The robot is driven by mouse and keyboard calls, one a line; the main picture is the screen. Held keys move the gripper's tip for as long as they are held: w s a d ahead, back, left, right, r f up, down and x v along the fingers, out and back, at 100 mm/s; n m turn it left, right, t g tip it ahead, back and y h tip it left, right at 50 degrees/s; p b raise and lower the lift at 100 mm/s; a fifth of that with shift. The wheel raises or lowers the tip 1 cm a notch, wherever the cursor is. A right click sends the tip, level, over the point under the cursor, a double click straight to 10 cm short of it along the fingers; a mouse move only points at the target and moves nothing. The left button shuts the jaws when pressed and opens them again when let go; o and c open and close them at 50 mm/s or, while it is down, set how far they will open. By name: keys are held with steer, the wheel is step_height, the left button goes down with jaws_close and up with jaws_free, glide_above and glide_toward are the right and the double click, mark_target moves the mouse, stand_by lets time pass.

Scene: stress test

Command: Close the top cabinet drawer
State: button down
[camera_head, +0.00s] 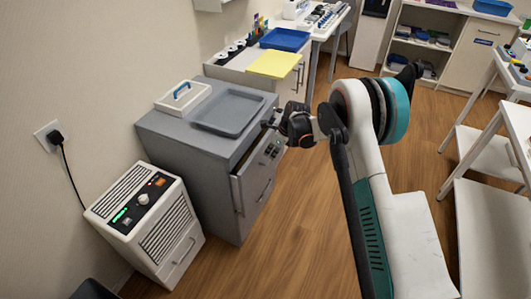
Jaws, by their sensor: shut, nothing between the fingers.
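The grey cabinet (180,160) stands against the wall left of centre in the head view. A drawer front (254,182) on its right-facing side stands out a little from the cabinet body, with a gap along its left edge. Small dark fittings (275,148) show on the upper part of this front. My gripper (268,124) is shut and empty. It shows at the cabinet's upper front edge, beside the top of the drawer front. I cannot tell whether it touches the drawer. My wrist hides the far upper corner of the front.
A grey tray (228,111) and a white caddy with a blue handle (183,97) lie on the cabinet top. A white appliance (145,222) stands left of the cabinet. White tables (487,221) stand at the right. Wooden floor (290,245) is clear in front of the cabinet.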

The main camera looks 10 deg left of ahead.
steer(key=d+f+p+v, duration=0.1)
steer(key=p+v, duration=0.3)
steer(key=v, duration=0.7)
steer(key=t+y+b, duration=0.1)
steer(key=y+b, duration=0.3)
glide_toward(254, 163)
steer(key=shift+x, duration=2.3)
steer(key=shift+s+d+f, duration=0.1)
steer(key=shift+d, duration=0.05)
